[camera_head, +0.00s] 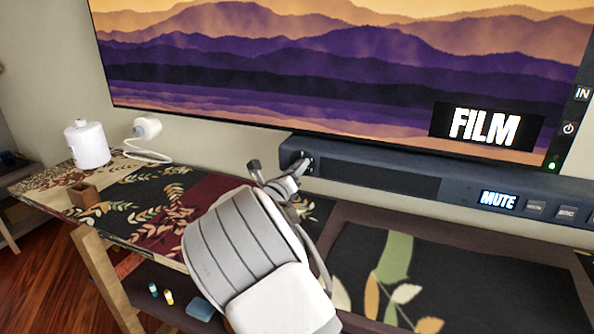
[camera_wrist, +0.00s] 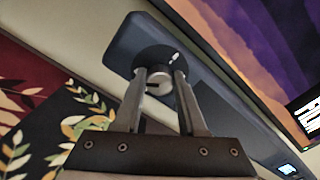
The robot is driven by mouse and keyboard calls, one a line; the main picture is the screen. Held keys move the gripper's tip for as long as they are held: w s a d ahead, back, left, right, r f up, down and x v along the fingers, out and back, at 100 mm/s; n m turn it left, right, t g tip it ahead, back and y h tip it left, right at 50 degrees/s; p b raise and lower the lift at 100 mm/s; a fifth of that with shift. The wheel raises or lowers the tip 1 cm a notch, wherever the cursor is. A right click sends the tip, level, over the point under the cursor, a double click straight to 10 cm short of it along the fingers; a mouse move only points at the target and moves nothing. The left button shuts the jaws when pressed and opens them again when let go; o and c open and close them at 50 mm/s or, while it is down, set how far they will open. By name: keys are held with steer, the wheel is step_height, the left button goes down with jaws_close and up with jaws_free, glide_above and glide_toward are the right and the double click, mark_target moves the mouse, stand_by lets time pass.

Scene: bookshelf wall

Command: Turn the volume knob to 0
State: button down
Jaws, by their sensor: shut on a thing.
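The volume knob (camera_head: 303,155) is at the left end of the dark soundbar (camera_head: 400,183), below the television. In the wrist view the round grey knob (camera_wrist: 159,84) shows a dark pointer line and sits in front of a black dial with a small white mark at its upper right. My gripper (camera_head: 292,172) is shut on the knob, with one finger on each side of it in the wrist view (camera_wrist: 160,80). The soundbar display (camera_head: 498,200) reads "MUTE". My fingers partly hide the knob in the head view.
The television (camera_head: 330,70) shows "FILM" and has side buttons. Small buttons (camera_head: 535,207) sit right of the display. Small items lie below.

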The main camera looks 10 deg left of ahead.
steer(key=m+p, duration=0.8)
steer(key=m, duration=0.4)
steer(key=m+p, duration=0.9)
steer(key=m, duration=0.3)
steer(key=shift+d+f+m, duration=0.1)
steer(key=shift+d+m, duration=0.1)
steer(key=shift+m, duration=0.2)
stand_by(1.9)
stand_by(0.5)
steer(key=shift+c, duration=2.4)
jaws_free()
